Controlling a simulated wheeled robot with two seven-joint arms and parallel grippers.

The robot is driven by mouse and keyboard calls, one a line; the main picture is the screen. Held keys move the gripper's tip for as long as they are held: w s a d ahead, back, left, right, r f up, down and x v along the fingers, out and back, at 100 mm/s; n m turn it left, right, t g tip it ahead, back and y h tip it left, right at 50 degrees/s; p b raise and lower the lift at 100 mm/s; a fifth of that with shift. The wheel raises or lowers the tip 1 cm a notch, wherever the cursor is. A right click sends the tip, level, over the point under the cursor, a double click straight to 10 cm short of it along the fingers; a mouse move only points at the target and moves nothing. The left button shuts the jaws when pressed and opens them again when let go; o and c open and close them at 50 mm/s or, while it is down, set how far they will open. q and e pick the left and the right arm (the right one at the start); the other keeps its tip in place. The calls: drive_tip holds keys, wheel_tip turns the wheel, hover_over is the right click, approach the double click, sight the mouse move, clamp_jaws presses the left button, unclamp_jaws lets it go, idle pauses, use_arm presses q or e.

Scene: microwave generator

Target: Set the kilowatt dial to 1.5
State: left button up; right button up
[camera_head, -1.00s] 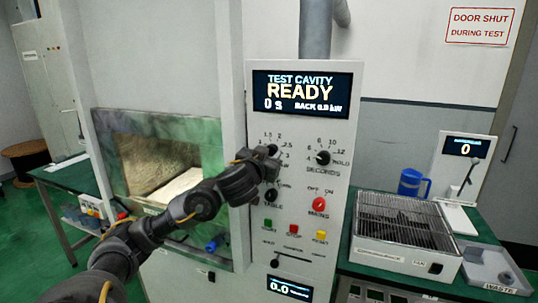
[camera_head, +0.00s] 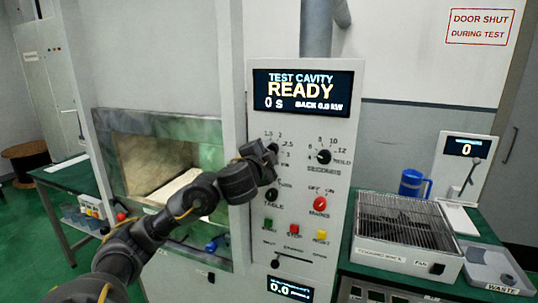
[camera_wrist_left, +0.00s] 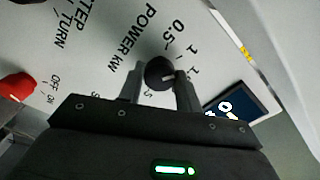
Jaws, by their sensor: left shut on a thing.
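The power dial, a round black knob marked POWER kW, is partly hidden by my left gripper in the head view; it shows in the left wrist view (camera_wrist_left: 157,71). My left gripper (camera_head: 270,150) is at the upper left of the control panel (camera_head: 342,150). In the left wrist view its two fingers (camera_wrist_left: 158,84) are on either side of the dial, shut on it. A pale mark on the knob faces right, toward the finger that covers part of the scale. I cannot tell exactly which number it meets. My right gripper is not in view.
The seconds dial (camera_head: 323,157) is just right of my gripper. The table knob (camera_head: 271,194) is below it, with the red mains knob (camera_head: 320,203) to the right. The display (camera_head: 302,92) reads READY. A wire-topped unit (camera_head: 405,225) and blue mug (camera_head: 412,183) stand at right.

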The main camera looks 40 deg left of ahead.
use_arm(q)
drive_tip(key=shift+r+m+b, duration=0.15)
drive_tip(key=shift+m+b, duration=0.25)
drive_tip(key=shift+m, duration=3.1)
drive_tip(key=o, duration=1)
drive_tip(key=shift+w, duration=0.1)
